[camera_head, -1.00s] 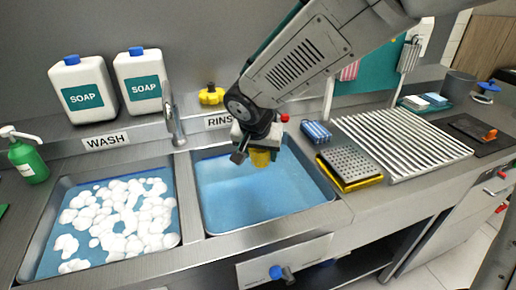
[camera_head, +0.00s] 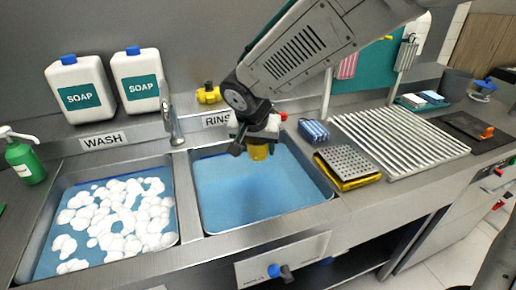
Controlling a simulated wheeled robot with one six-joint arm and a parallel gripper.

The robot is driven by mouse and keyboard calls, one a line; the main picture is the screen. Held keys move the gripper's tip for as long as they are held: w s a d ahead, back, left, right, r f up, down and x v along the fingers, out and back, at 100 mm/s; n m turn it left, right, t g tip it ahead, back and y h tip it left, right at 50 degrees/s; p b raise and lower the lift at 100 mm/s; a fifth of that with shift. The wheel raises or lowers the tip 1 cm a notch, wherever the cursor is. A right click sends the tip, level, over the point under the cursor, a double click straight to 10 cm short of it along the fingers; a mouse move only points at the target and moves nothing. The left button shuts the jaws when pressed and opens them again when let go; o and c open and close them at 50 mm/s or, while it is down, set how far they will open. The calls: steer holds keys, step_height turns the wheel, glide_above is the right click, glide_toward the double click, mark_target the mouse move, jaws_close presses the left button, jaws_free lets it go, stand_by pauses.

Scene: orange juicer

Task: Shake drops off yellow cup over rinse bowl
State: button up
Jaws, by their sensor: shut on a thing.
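The yellow cup (camera_head: 259,152) is in my gripper (camera_head: 254,140), over the right-hand basin. My gripper is shut on it and hides its upper part. The rinse bowl (camera_head: 222,217) is the blue-filled sink basin below a label that reads RINS, with the rest hidden behind my arm. The cup appears above the back part of the basin. I cannot tell its exact height, and no drops are visible.
The wash basin (camera_head: 115,225) with white foam lies to the left. A metal faucet (camera_head: 171,120) stands between the basins. A ribbed drying rack (camera_head: 400,140), a perforated grater-like block (camera_head: 348,163) and a blue striped sponge (camera_head: 313,131) sit right of the rinse basin.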

step_height(320, 180, down, 4)
steer(key=shift+r, duration=2.1)
steer(key=shift+f, duration=0.1)
steer(key=shift+f, duration=1.75)
